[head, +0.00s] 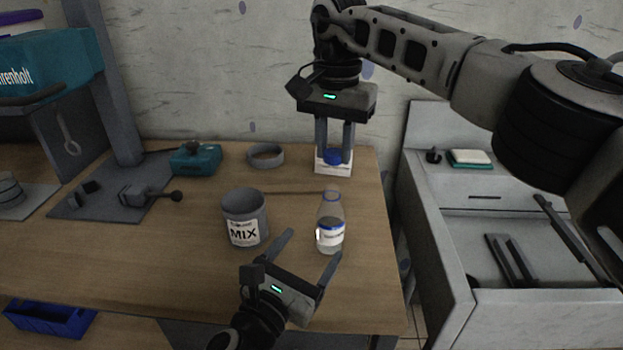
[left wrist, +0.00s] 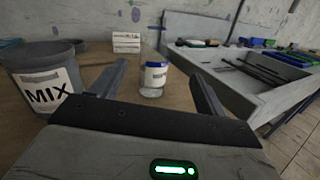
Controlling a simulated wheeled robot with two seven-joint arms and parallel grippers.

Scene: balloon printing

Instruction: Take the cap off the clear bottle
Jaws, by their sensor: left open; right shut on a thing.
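In the left wrist view the bottle is between the two fingers (left wrist: 157,85).
A grey MIX can (head: 245,218) stands left of the bottle. Behind are a grey ring (head: 265,155), a teal box (head: 196,159) and a white card or block (head: 322,167). A blue bin (head: 50,318) is lower left. A grey sink-like unit (head: 460,290) is right of the table edge.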

